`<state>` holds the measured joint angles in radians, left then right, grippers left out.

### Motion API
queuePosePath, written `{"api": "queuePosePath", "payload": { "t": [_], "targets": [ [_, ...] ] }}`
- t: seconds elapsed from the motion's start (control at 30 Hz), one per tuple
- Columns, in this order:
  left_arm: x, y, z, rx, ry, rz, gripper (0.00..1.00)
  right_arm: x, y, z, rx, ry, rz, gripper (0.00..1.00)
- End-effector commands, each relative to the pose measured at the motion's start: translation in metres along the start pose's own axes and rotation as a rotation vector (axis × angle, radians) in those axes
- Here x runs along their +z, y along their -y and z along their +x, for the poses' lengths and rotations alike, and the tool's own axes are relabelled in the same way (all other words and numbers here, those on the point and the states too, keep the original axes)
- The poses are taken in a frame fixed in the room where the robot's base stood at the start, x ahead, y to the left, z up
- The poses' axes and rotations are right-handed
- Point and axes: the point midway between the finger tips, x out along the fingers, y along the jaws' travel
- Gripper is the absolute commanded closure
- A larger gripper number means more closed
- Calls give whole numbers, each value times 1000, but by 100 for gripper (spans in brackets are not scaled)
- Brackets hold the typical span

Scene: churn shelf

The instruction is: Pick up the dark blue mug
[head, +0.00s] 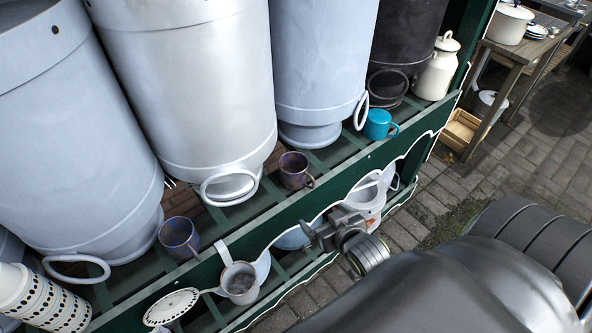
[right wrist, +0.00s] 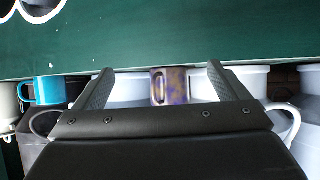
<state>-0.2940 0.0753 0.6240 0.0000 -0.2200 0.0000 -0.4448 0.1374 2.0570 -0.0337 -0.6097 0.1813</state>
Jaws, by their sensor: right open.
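Two dark mugs stand on the green slatted shelf. A dark blue-purple mug (head: 179,238) is at the left, below the big grey churns. A darker purple-brown mug (head: 295,170) stands further right, handle to the right. My right gripper (head: 318,234) is in front of the shelf's front board, below and right of the purple-brown mug, touching neither. In the right wrist view its fingers (right wrist: 160,70) are open and empty, with a blotchy purple mug (right wrist: 171,87) beyond, between them. My left gripper is not in view.
A green front board (head: 345,185) edges the shelf. Large churns (head: 205,90) stand close behind the mugs. A teal mug (head: 378,124) is to the right. Stacked spotted cups (head: 42,300) lie at left.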

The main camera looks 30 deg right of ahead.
Motion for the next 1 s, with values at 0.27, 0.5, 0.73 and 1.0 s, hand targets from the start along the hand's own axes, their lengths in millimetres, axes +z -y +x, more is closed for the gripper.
{"api": "queuePosePath", "payload": {
  "t": [0.27, 0.5, 0.73, 1.0],
  "targets": [
    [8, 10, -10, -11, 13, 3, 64, -81, 6, -50, -16, -142, 19, 6],
    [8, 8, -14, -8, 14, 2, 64, -93, 8, -29, -19, -156, 21, 6],
    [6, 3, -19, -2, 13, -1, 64, -100, 8, 14, -18, -157, 21, 6],
    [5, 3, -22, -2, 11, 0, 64, -105, 9, 55, -18, -156, 21, 6]
  ]
}}
